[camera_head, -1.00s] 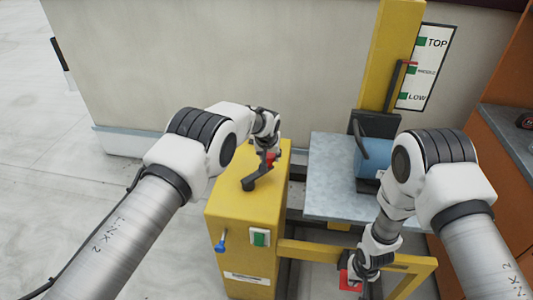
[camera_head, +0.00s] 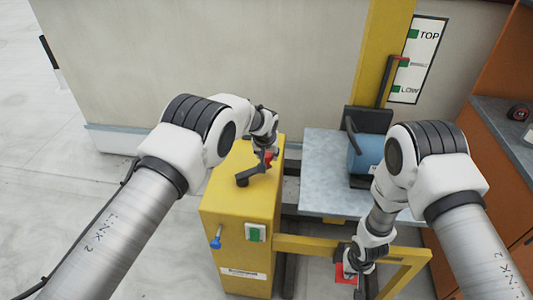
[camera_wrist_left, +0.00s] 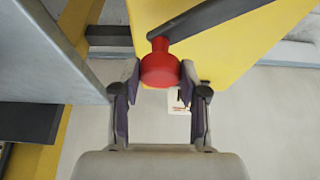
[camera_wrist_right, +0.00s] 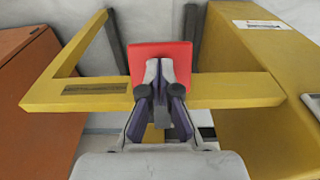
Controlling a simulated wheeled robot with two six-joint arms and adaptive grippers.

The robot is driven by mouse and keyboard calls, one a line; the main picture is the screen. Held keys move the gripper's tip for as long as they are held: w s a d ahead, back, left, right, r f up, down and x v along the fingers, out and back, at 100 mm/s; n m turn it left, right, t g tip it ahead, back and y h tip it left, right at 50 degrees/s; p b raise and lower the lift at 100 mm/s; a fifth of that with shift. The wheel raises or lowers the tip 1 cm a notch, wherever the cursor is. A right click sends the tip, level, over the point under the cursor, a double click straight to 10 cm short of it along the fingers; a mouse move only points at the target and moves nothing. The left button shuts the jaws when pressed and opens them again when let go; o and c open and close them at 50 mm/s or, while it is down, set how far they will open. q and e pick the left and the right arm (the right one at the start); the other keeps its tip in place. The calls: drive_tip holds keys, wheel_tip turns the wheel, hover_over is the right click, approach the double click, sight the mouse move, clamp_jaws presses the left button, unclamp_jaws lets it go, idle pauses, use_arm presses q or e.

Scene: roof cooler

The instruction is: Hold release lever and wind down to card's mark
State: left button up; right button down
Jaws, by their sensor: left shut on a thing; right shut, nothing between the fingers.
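A crank arm (camera_head: 253,172) with a red knob (camera_wrist_left: 160,67) is on top of the yellow cabinet (camera_head: 228,227). My left gripper (camera_head: 267,156) is shut on the red knob. A red lever plate (camera_wrist_right: 158,58) is at the yellow bar of the frame, low in front. My right gripper (camera_wrist_right: 160,78) is shut with nothing between its fingers, its tips against or just in front of the plate; contact is unclear. A white scale board (camera_head: 418,60) reads TOP, an unclear middle label and LOW, each with a green square. A red pointer (camera_head: 399,57) stands near the middle label.
An orange counter stands at right with a tape measure (camera_head: 518,112) and a partly visible pale item (camera_head: 528,135). A yellow frame bar (camera_head: 320,247) runs low in front.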

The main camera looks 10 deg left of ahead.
use_arm(q)
drive_tip(key=shift+s+d+f, duration=0.1)
drive_tip(key=shift+s+d, duration=0.1)
drive_tip(key=shift+s, duration=0.25)
drive_tip(key=shift+s+d+f, duration=0.1)
drive_tip(key=shift+s+d, duration=0.1)
drive_tip(key=shift+s, duration=0.25)
drive_tip(key=shift+s+d, duration=0.2)
drive_tip(key=shift+s, duration=0.3)
drive_tip(key=shift+s+d, duration=0.15)
drive_tip(key=shift+s, duration=0.3)
